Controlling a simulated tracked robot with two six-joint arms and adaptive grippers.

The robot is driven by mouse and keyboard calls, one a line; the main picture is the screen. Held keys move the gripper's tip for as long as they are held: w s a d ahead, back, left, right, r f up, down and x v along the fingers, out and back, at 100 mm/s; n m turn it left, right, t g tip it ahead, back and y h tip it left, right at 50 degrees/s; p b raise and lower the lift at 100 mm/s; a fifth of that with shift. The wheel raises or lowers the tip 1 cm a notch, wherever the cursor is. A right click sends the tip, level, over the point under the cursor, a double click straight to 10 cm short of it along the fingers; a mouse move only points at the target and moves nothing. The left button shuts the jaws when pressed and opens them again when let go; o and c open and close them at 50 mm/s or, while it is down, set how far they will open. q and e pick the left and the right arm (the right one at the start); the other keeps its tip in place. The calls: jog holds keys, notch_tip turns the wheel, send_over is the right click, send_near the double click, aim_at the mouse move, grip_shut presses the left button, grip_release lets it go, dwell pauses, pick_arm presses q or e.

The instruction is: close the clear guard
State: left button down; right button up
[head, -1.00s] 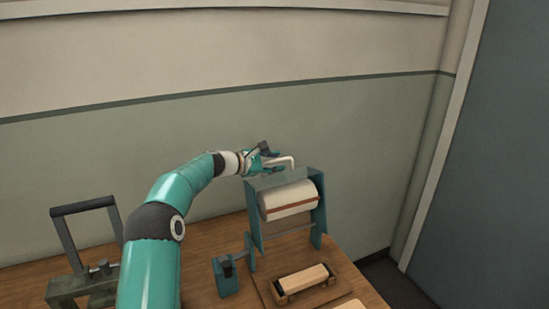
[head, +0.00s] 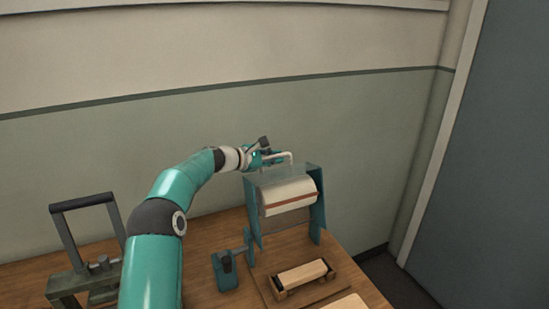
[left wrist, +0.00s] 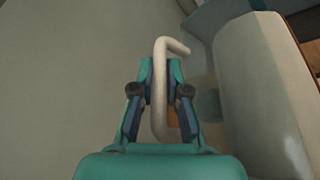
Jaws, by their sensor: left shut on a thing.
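The clear guard (head: 281,174) is a faint see-through panel at the top of a teal stand, above a white roller. A white bent handle (head: 289,155) rises at its upper edge; it also shows in the left wrist view (left wrist: 159,75). My left gripper (head: 272,157) reaches in from the left and is shut on the handle. In the left wrist view the teal fingers (left wrist: 160,98) sit either side of the handle bar. The guard panel itself is hard to make out there. My right gripper is not in view.
The white roller (head: 287,190) with a brown stripe sits between the stand's teal side plates (head: 317,207). A wooden block (head: 302,273) lies in a holder in front. A small teal fixture (head: 225,270) and a dark-handled frame (head: 70,240) stand left. A wall is close behind.

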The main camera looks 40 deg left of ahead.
pick_arm(q)
jog(key=shift+s+d+f+b, duration=0.1)
jog(key=shift+d+b, duration=0.1)
jog(key=shift+b, duration=0.3)
jog(key=s+d+m+t+y+b, duration=0.1)
jog(key=s+d+m+b, duration=0.4)
jog(key=d+b, duration=0.7)
jog(key=shift+s+d+r+t+y+b, duration=0.35)
jog(key=shift+s+t+b, duration=0.5)
jog(key=shift+b, duration=4.65)
jog(key=shift+w, duration=0.1)
jog(key=c, duration=1.2)
grip_release()
jog(key=shift+a, duration=0.1)
jog(key=shift+r, duration=0.1)
jog(key=s, duration=0.8)
jog(key=s+a+r, duration=0.1)
jog(key=s, duration=0.3)
